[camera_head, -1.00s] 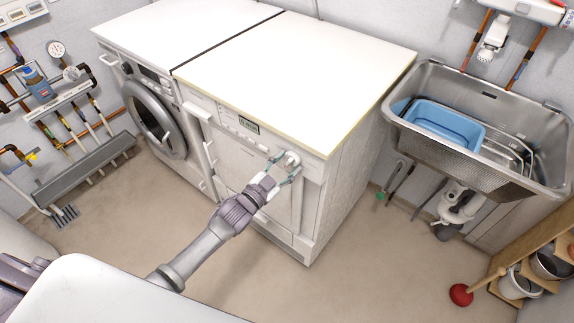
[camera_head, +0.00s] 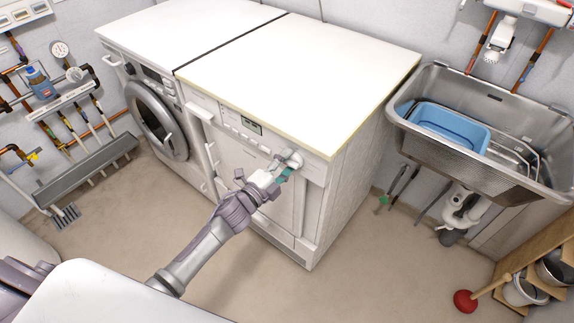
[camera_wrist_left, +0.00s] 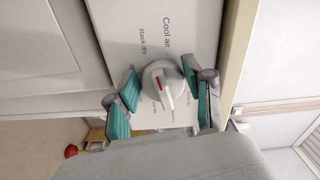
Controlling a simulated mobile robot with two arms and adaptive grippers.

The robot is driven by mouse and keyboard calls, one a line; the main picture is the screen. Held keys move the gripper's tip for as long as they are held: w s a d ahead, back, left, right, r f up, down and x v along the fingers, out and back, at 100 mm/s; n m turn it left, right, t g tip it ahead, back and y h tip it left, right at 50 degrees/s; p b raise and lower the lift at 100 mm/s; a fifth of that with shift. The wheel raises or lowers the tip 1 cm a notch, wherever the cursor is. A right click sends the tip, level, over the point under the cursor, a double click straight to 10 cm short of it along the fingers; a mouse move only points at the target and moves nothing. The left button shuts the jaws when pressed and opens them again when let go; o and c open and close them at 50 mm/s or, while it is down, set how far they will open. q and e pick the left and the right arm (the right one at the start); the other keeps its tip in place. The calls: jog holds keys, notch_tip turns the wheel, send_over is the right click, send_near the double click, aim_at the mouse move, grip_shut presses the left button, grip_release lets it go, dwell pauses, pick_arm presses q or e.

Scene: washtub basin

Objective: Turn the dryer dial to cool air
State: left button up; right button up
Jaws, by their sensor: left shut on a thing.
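The dryer (camera_head: 290,85) is the white machine on the right of the pair, with a small display on its front panel. Its round white dial (camera_wrist_left: 163,86) has a raised grip and a red mark. The words "Cool air" and "Rack dry" are printed beside it in the left wrist view; which setting the mark points at is unclear. My left gripper (camera_head: 288,165) is at the dial, and its fingers with teal pads are shut on it from two sides, as the left wrist view (camera_wrist_left: 160,80) shows. In the head view the gripper partly hides the dial. My right gripper is not in view.
A washing machine (camera_head: 158,120) stands against the dryer's left side. A steel sink (camera_head: 480,175) holding a blue basin (camera_head: 445,125) is to the right. A red plunger (camera_head: 465,300) stands at the lower right. The floor before the dryer is clear.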

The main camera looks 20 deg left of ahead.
pick_arm(q)
jog(key=shift+m+b, duration=0.5)
jog(key=shift+m, duration=1.6)
jog(key=shift+r, duration=0.1)
jog(key=o, duration=1.1)
jog(key=shift+o, duration=0.2)
jog(key=shift+r, duration=0.1)
jog(key=shift+s, duration=0.1)
jog(key=v, duration=1.2)
